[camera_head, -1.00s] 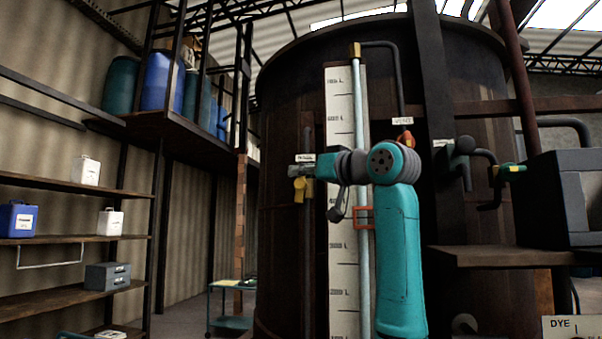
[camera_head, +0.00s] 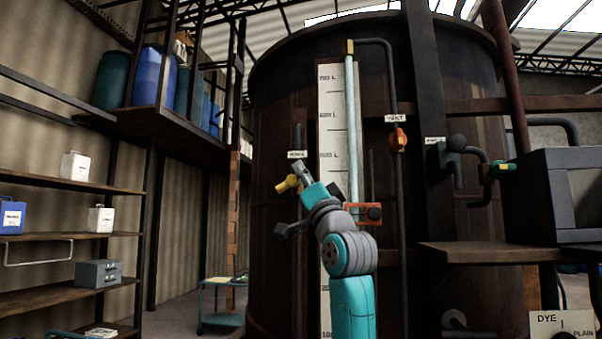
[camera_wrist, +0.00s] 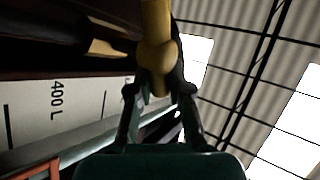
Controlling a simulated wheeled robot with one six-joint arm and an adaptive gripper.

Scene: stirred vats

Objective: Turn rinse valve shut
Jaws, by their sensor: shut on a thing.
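The yellow rinse valve (camera_head: 288,184) sits on a pipe on the vat's front, below a small white label (camera_head: 297,154). Its handle points left and slightly down in the head view. My gripper (camera_head: 299,185) reaches up to it from the lower right and partly hides it. In the wrist view, the yellow valve part (camera_wrist: 156,45) comes down from the top edge. My gripper (camera_wrist: 160,92) is shut on its rounded end, one finger on each side.
A white level scale (camera_head: 330,120) with a clear tube stands just right of the valve. An orange vent valve (camera_head: 398,140) is further right. A dark box (camera_head: 560,195) rests on a ledge at the right. Shelves (camera_head: 70,230) line the left wall.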

